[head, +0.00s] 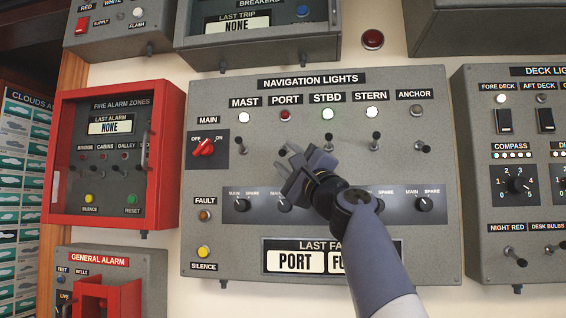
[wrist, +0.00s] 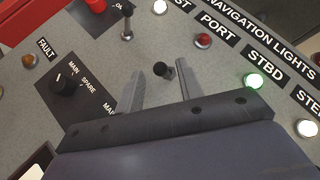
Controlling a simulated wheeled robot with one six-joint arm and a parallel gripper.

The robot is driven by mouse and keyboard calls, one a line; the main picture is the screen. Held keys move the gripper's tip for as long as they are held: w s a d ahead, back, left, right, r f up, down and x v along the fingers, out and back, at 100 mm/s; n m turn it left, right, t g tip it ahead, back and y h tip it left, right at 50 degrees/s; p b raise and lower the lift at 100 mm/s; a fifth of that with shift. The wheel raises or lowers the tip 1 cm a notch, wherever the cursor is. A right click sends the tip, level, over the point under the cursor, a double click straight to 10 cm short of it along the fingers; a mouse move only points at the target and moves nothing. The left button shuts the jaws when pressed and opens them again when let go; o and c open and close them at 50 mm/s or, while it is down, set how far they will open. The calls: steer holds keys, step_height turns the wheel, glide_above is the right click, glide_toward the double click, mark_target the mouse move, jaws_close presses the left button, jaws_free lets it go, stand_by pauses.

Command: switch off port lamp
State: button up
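The port lamp (head: 285,115) is a dull red dome under the PORT label on the navigation lights panel (head: 225,95). It also shows in the wrist view (wrist: 203,40), dark beside the glowing green STBD lamp (wrist: 253,81). Its toggle switch (wrist: 168,71) has a black knob and stands below the lamp. My gripper (head: 287,164) is at the panel beneath the port lamp. In the wrist view my gripper (wrist: 160,68) is open, with one finger on each side of the port toggle. In the head view my gripper mostly hides that toggle. I cannot tell whether a finger touches it.
The mast toggle (head: 242,144) stands left of my gripper and the starboard toggle (head: 328,141) right. Rotary MAIN/SPARE knobs (head: 242,205) lie below. The red main switch (head: 204,147) is at left. The fault display (head: 300,262) reads PORT, partly covered by my arm.

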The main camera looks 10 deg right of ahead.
mark_target(284, 155)
steer(key=b+v, duration=0.3)
steer(key=v, duration=0.4)
steer(key=shift+s+f, duration=0.2)
steer(key=shift+s, duration=0.1)
steer(key=shift+w+d+r, duration=0.1)
steer(key=shift+r, duration=0.05)
steer(key=p+x, duration=0.6)
steer(key=x, duration=0.4)
steer(key=shift+w+r, duration=0.2)
steer(key=shift+w, duration=0.05)
steer(key=shift+f, duration=0.15)
